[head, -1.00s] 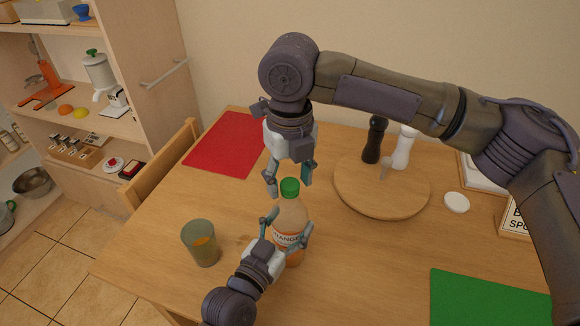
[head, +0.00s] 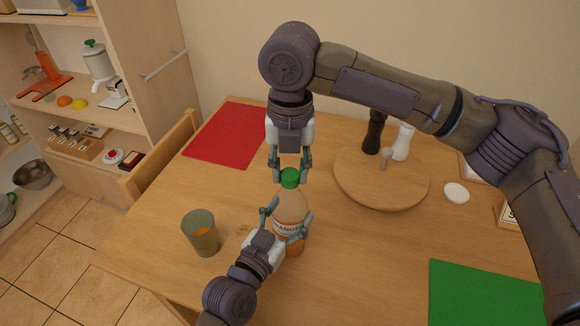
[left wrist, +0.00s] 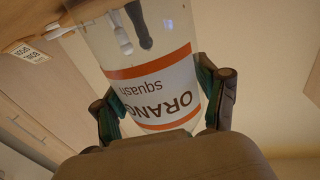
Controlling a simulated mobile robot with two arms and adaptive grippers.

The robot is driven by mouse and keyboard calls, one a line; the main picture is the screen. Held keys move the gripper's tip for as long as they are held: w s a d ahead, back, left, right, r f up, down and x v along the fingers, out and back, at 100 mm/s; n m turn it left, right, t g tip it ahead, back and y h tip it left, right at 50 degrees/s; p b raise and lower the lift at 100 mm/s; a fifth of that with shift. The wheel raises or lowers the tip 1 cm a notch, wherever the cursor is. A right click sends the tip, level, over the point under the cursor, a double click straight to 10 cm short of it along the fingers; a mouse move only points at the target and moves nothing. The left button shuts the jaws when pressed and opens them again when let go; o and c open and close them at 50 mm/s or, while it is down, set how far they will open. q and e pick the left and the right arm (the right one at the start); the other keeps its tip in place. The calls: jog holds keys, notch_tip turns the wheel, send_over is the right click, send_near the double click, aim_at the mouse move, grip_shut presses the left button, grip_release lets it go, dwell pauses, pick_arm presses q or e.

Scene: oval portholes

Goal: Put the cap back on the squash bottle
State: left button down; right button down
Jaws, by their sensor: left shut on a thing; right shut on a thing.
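The squash bottle (head: 290,207) stands upright on the table, with an orange-and-white label. My left gripper (head: 291,222) is shut around its body from the front. The left wrist view shows the bottle (left wrist: 150,75) upside down in the picture, between the fingers of my left gripper (left wrist: 168,100). The green cap (head: 290,177) is at the top of the bottle's neck. My right gripper (head: 290,172) points down from above and is shut on the cap. I cannot tell whether the cap is seated or just above the neck.
A glass with orange drink (head: 201,233) stands left of the bottle. A round wooden board (head: 382,190) with a dark mill (head: 374,133) and a white mill (head: 403,142) is at the right. A red mat (head: 225,134) and a green mat (head: 487,294) lie flat.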

jog(key=m, duration=0.4)
jog(key=shift+m, duration=0.4)
jog(key=m, duration=0.4)
jog(key=shift+f+m, duration=0.1)
jog(key=shift+m, duration=0.2)
jog(key=m, duration=0.4)
jog(key=shift+m, duration=0.4)
jog(key=m, duration=1.3)
jog(key=shift+m, duration=0.4)
jog(key=m, duration=0.7)
jog(key=c, duration=0.7)
grip_release()
